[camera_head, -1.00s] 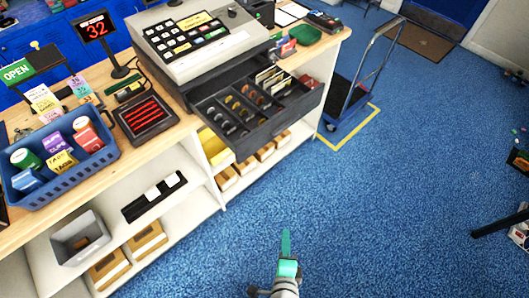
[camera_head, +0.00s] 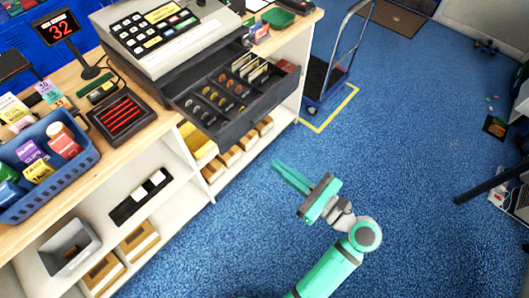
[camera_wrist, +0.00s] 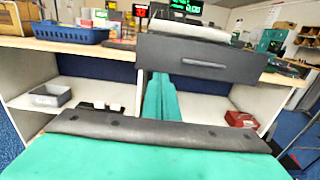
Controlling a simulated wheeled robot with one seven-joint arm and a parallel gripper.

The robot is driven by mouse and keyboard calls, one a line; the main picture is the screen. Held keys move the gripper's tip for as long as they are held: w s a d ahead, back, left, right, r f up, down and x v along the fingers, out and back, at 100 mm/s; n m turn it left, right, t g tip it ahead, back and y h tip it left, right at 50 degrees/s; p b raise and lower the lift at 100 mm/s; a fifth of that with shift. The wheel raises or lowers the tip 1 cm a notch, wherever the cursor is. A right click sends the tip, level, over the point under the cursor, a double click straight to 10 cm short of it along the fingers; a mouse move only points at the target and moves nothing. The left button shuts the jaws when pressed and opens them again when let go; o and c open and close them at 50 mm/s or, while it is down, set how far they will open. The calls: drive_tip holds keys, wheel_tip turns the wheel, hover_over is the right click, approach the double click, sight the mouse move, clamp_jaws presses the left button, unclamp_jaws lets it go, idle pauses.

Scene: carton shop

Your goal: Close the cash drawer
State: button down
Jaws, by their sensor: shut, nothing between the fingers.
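The dark grey cash drawer (camera_head: 243,121) is pulled out from under the cash register (camera_head: 170,32). Its trays of coins and notes show in the head view. In the wrist view the drawer's front (camera_wrist: 215,62), with a bar handle, faces me. My teal gripper (camera_head: 276,164) is shut and empty. In the head view it stands over the blue floor, in front of the counter and apart from the drawer. In the wrist view its fingers (camera_wrist: 160,80) point toward the counter, overlapping the left end of the drawer front.
Shelves below hold boxes. A hand trolley (camera_head: 325,75) stands beyond the counter's end.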

sight(237, 135)
drive_tip(key=x, duration=1.3)
drive_tip(key=shift+a, duration=0.1)
drive_tip(key=shift+w, duration=0.15)
